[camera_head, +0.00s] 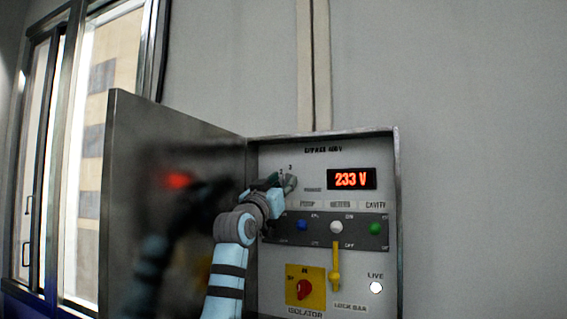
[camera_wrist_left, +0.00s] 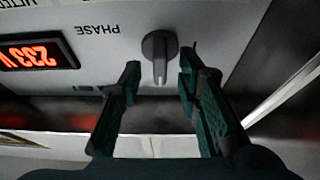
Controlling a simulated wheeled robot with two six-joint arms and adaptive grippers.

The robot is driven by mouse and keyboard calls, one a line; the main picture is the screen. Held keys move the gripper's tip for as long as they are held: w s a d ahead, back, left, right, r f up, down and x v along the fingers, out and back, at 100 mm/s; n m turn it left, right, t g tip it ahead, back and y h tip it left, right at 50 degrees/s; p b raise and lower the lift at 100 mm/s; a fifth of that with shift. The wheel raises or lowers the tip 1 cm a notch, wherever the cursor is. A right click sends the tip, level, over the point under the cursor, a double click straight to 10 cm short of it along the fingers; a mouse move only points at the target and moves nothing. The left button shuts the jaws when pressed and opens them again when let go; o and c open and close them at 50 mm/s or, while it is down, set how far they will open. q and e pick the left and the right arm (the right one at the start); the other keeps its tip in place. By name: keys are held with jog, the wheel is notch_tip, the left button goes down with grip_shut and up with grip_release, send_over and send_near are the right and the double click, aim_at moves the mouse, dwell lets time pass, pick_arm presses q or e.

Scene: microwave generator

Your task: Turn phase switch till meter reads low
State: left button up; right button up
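The phase switch (camera_wrist_left: 160,56) is a grey rotary knob on the panel beside the printed word PHASE in the left wrist view. My left gripper (camera_wrist_left: 160,68) is open, with one fingertip on each side of the knob; I cannot tell whether either touches it. In the head view, my left gripper (camera_head: 284,183) is at the panel's upper left and hides most of the knob. The meter (camera_head: 351,179) reads 233 V in red digits; part of this display (camera_wrist_left: 38,53) shows upside down in the left wrist view. My right gripper is not in view.
The cabinet door (camera_head: 172,170) stands open at left, reflecting my arm. Below the meter are blue (camera_head: 303,226), white (camera_head: 337,227) and green (camera_head: 375,228) knobs. Lower are a red isolator knob (camera_head: 304,290) on yellow, a yellow lock bar (camera_head: 335,270) and a lit LIVE lamp (camera_head: 376,287).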

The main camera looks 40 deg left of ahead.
pick_arm(q)
jog(key=shift+w+a+r, duration=0.15)
jog(key=shift+w+r, duration=0.05)
jog(key=shift+w, duration=0.05)
jog(key=shift+f, duration=0.1)
jog(key=shift+w, duration=0.1)
jog(key=shift+c, duration=0.3)
grip_shut()
